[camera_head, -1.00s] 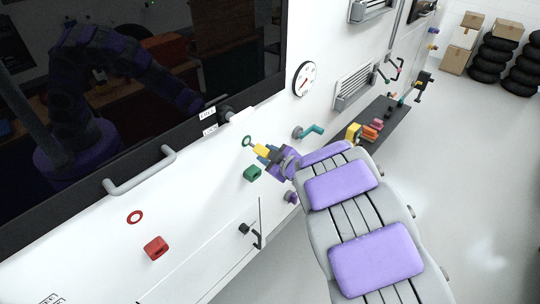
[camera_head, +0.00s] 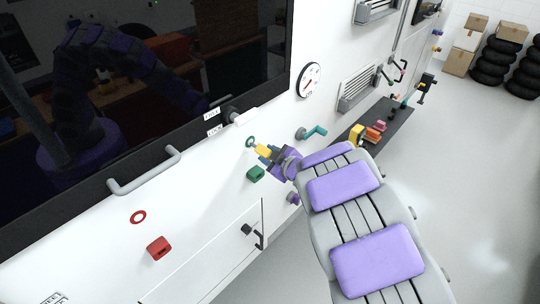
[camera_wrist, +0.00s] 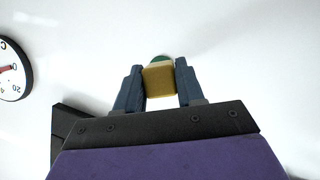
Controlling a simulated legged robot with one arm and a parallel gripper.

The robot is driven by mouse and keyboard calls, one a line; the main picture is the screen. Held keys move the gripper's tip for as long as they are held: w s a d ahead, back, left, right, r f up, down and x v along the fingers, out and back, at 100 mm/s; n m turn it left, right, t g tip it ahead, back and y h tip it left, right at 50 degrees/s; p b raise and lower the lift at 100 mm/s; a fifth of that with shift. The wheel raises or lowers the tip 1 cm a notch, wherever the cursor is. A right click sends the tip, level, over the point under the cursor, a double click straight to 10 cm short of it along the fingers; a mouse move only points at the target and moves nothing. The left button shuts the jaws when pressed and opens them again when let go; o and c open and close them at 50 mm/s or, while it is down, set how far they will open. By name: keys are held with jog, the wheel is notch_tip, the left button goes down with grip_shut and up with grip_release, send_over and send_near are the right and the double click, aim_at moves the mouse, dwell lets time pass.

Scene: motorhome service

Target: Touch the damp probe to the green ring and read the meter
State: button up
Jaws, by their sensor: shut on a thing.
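My gripper (camera_head: 272,154) is shut on the yellow damp probe (camera_head: 262,150), which points at the white wall. The probe also shows between the fingers in the wrist view (camera_wrist: 159,80). The green ring (camera_head: 250,142) is on the wall just beyond the probe's tip. In the wrist view a green patch (camera_wrist: 160,57) shows behind the tip, mostly hidden by the probe. I cannot tell whether tip and ring touch. A round dial (camera_head: 309,79) with a red needle is on the wall above right; it is cut off at the left of the wrist view (camera_wrist: 14,70). Its reading is too small to tell.
A green block (camera_head: 255,174) sits on the wall just below the probe. A teal handle (camera_head: 314,132) is to the right. A red ring (camera_head: 138,217) and red block (camera_head: 158,247) are lower left. A dark shelf (camera_head: 395,128) holds small items.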

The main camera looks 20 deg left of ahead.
jog(key=shift+s+d, duration=1.5)
jog(key=shift+d, duration=2.3)
jog(key=w+d+f+m+t+h+b, duration=0.2)
jog(key=d+f+m+h+b, duration=0.1)
jog(key=d, duration=0.7)
jog(key=w+d+f+m+t+h+b, duration=0.2)
jog(key=w+d+f+m+h+b, duration=0.1)
jog(key=d, duration=0.7)
jog(key=w+d+f+m+t+h+b, duration=0.2)
jog(key=d+f+m+h+b, duration=0.3)
jog(key=d+f+b, duration=0.2)
jog(key=d+f, duration=0.1)
jog(key=d, duration=0.1)
jog(key=shift+w+d+h, duration=0.3)
jog(key=shift+d+h, duration=0.1)
jog(key=shift+s+a+f, duration=0.1)
jog(key=shift+a+f, duration=0.05)
jog(key=shift+a, duration=0.05)
